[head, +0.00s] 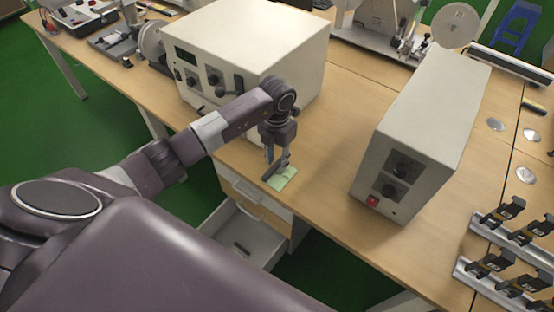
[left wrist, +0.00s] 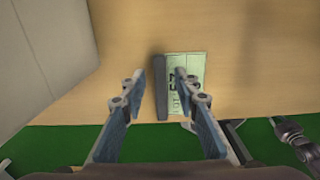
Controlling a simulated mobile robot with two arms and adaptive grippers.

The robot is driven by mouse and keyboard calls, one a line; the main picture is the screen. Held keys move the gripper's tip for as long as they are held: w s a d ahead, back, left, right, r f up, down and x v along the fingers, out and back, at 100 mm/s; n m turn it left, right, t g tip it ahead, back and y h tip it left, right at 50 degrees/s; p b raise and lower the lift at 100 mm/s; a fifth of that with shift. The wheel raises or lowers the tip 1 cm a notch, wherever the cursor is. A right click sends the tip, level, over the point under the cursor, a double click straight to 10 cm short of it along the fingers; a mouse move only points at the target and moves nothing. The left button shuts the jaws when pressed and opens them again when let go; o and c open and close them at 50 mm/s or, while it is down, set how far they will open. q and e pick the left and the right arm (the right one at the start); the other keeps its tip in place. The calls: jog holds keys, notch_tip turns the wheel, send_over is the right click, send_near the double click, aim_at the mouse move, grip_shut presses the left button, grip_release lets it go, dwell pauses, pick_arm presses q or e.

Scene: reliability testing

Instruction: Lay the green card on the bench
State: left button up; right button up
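The pale green card (head: 285,178), with dark printing, lies flat on the wooden bench (head: 335,185) close to its front edge. It also shows in the left wrist view (left wrist: 187,68). A dark grey bar (left wrist: 161,88) runs along the card's left side there. My left gripper (head: 275,166) points down over the card. In the left wrist view its fingers (left wrist: 159,80) are apart, one on each side of the bar, with clear gaps. The right finger covers part of the card. A dark jointed part (left wrist: 292,135) at the lower right looks like my right gripper, its fingers unclear.
A large cream instrument box (head: 245,45) stands behind the left arm, and another (head: 425,130) stands to the right. An open drawer (head: 272,252) juts out below the bench edge. Racks with black clips (head: 510,245) sit at the right. Bench between the boxes is clear.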

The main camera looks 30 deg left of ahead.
aim_at(277, 163)
pick_arm(q)
jog(key=shift+w+r, duration=0.1)
jog(key=shift+r, duration=0.4)
notch_tip(277, 163, up, 11)
jog(key=b, duration=0.2)
